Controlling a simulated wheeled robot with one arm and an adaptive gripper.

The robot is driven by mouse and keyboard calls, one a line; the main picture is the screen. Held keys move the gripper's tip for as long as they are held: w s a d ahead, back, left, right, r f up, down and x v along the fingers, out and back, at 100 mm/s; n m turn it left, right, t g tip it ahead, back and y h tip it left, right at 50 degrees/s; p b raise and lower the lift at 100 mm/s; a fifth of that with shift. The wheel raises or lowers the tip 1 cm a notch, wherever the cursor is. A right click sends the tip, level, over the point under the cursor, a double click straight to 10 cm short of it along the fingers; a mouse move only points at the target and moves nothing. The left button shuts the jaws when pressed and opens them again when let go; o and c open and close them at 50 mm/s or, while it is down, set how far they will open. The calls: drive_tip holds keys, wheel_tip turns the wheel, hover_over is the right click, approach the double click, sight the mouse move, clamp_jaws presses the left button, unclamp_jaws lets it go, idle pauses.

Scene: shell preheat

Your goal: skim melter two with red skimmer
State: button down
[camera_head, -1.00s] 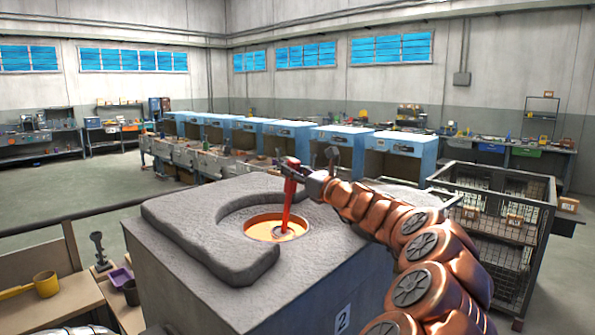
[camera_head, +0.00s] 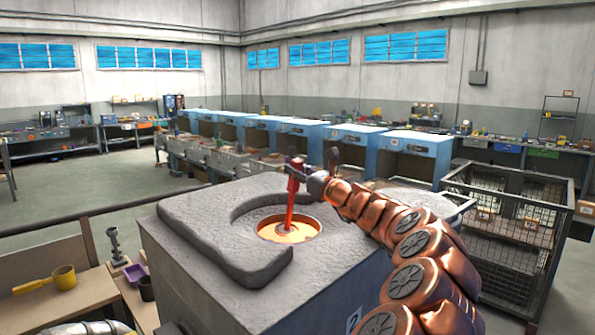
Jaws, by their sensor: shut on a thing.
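The red skimmer (camera_head: 292,208) hangs nearly upright from my gripper (camera_head: 302,171), which is shut on its upper end. The skimmer's lower end is in the round opening of melter two (camera_head: 228,257), at the orange molten surface (camera_head: 270,231). How deep the skimmer's head sits is hard to tell. Melter two is a grey block with a rough top and a raised curved collar around the opening. Its number plate, partly cut off, shows at the lower edge. My gripper is above the far side of the opening.
A yellow ladle (camera_head: 63,277) and a purple container (camera_head: 136,272) are on benches at the lower left. A wire cage cart (camera_head: 500,235) with boxes stands close on the right. Blue furnaces (camera_head: 352,144) line the back. Open floor lies at the far left.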

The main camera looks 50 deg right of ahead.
drive_tip(key=a+b, duration=0.2)
drive_tip(key=a, duration=0.2)
drive_tip(key=shift+a, duration=0.25)
idle(0.5)
drive_tip(key=s+p, duration=0.1)
drive_tip(key=s, duration=0.5)
drive_tip(key=shift+s, duration=0.25)
idle(0.7)
drive_tip(key=shift+d+p, duration=0.1)
drive_tip(key=shift+p, duration=0.2)
